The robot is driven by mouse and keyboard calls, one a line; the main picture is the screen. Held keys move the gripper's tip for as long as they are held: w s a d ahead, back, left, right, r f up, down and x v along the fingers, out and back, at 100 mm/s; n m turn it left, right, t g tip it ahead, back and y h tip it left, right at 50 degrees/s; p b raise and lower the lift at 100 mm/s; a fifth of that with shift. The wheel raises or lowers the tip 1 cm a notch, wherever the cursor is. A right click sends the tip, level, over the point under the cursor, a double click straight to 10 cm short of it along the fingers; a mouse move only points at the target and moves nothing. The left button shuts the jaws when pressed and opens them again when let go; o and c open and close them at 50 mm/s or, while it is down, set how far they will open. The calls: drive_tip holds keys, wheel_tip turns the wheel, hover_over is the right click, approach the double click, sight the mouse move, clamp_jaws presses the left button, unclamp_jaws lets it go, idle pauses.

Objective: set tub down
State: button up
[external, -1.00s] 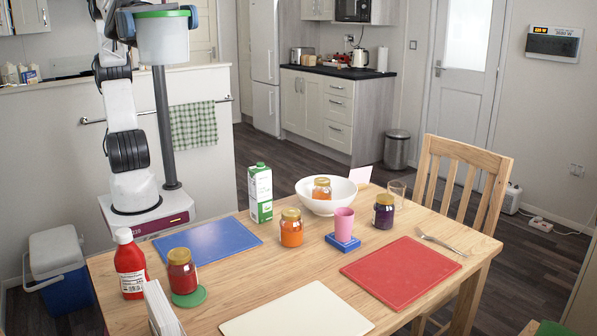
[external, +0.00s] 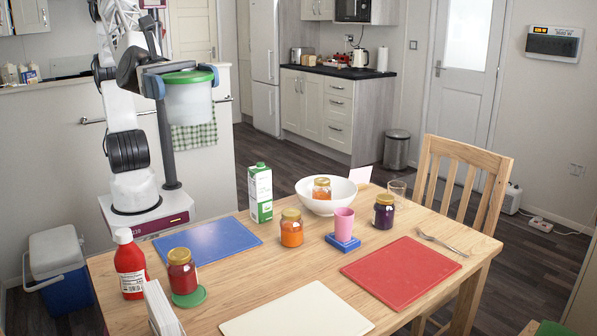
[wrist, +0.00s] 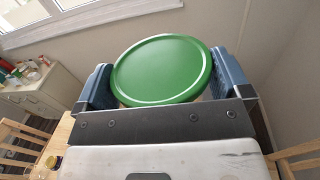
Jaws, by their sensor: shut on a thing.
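A white tub (external: 188,103) with a green lid (external: 188,76) is held in the air by my gripper (external: 184,84). My gripper is shut on the tub, with one blue-padded finger on each side just under the lid. The tub looks upright. It is above and behind the table, in front of the half wall. In the wrist view the green lid (wrist: 162,70) fills the space between the two fingers, and the tub's body below it is mostly hidden.
The wooden table (external: 240,285) holds a blue mat (external: 207,241), a red mat (external: 401,272) and a cream mat (external: 297,312), all bare. A carton (external: 260,193), ketchup bottle (external: 130,264), several jars, a white bowl (external: 311,196) and a pink cup (external: 344,221) on a blue block stand around them.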

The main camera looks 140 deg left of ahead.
drive_tip(key=s+a+f+n+g+y, duration=0.15)
drive_tip(key=s+a+f, duration=0.25)
drive_tip(key=f, duration=0.4)
drive_tip(key=s+a+f+n+y, duration=0.2)
drive_tip(key=s+a+f+y, duration=0.1)
drive_tip(key=f, duration=0.6)
drive_tip(key=s+a+f+n+g+y, duration=0.15)
drive_tip(key=s+a+f, duration=0.25)
drive_tip(key=f, duration=0.4)
drive_tip(key=s+a+f+n+g+y, duration=0.2)
drive_tip(key=s+a+f+y, duration=0.1)
drive_tip(key=s+f, duration=0.6)
drive_tip(key=s+a+f+n+g+y, duration=0.2)
drive_tip(key=s+a+f, duration=0.3)
drive_tip(key=s+f, duration=0.4)
drive_tip(key=s+y, duration=0.1)
drive_tip(key=s, duration=0.3)
drive_tip(key=shift+s+n+g+y, duration=0.3)
drive_tip(key=shift+n+g+y, duration=0.1)
drive_tip(key=w+a, duration=0.2)
drive_tip(key=w, duration=0.5)
drive_tip(key=w+a+f, duration=0.1)
drive_tip(key=w+a, duration=0.1)
drive_tip(key=w, duration=0.6)
drive_tip(key=shift+w+a+f, duration=0.2)
drive_tip(key=shift+a+f, duration=0.05)
drive_tip(key=shift+a, duration=0.05)
drive_tip(key=shift+f, duration=1.8)
